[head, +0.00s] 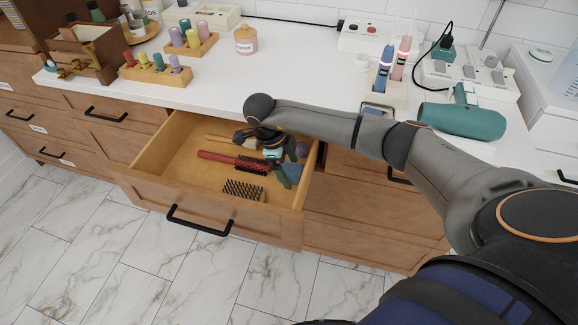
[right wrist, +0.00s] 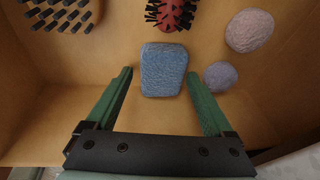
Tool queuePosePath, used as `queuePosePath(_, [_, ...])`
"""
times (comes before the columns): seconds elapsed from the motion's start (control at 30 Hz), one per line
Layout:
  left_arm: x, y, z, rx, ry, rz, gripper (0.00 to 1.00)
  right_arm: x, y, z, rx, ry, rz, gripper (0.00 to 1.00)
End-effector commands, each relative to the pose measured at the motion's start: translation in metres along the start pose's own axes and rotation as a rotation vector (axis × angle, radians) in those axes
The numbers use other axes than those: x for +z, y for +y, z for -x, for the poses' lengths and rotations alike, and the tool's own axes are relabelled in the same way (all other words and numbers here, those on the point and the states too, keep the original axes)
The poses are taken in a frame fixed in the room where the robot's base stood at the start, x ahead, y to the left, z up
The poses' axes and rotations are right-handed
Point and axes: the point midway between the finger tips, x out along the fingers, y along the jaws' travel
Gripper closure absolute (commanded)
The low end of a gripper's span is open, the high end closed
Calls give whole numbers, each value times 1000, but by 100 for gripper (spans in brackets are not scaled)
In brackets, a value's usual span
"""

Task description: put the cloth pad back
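A blue, textured cloth pad (right wrist: 163,70) with rounded corners lies flat on the floor of the open drawer (head: 172,153). It also shows in the head view (head: 294,171), partly covered by my gripper. My right gripper (right wrist: 160,76) is open and empty, reaching down into the drawer, with its green fingertips on either side of the pad's near part in the wrist view. I cannot tell whether the fingers touch the pad. Two rounder pads, one pinkish grey (right wrist: 250,31) and one purple-grey (right wrist: 221,76), lie to its right. My left gripper is not in view.
The drawer also holds a red round brush (head: 232,161), a dark bristle brush (head: 243,190) and a wooden-handled item. The white counter (head: 290,60) above carries peg racks, a pink jar (head: 246,40) and a teal hair dryer (head: 463,120).

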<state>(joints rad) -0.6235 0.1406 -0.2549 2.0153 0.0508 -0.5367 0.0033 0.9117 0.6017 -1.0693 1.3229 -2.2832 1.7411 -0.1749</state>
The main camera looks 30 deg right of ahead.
Motion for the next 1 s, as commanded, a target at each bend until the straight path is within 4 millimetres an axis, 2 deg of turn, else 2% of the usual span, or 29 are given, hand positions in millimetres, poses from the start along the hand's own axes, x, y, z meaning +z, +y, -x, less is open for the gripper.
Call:
queuePosePath(0.37, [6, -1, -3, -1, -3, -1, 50, 1, -2, -6, -4, 0, -5, 2])
queuePosePath(0.63, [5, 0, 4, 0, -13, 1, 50, 1, -4, 53, -11, -7, -5, 2])
queuePosePath(0.8, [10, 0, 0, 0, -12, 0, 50, 40, 20, 61, -6, -5, -1, 2])
queuePosePath(1.0, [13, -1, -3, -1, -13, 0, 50, 76, 42, 72, -5, -2, -2, 2])
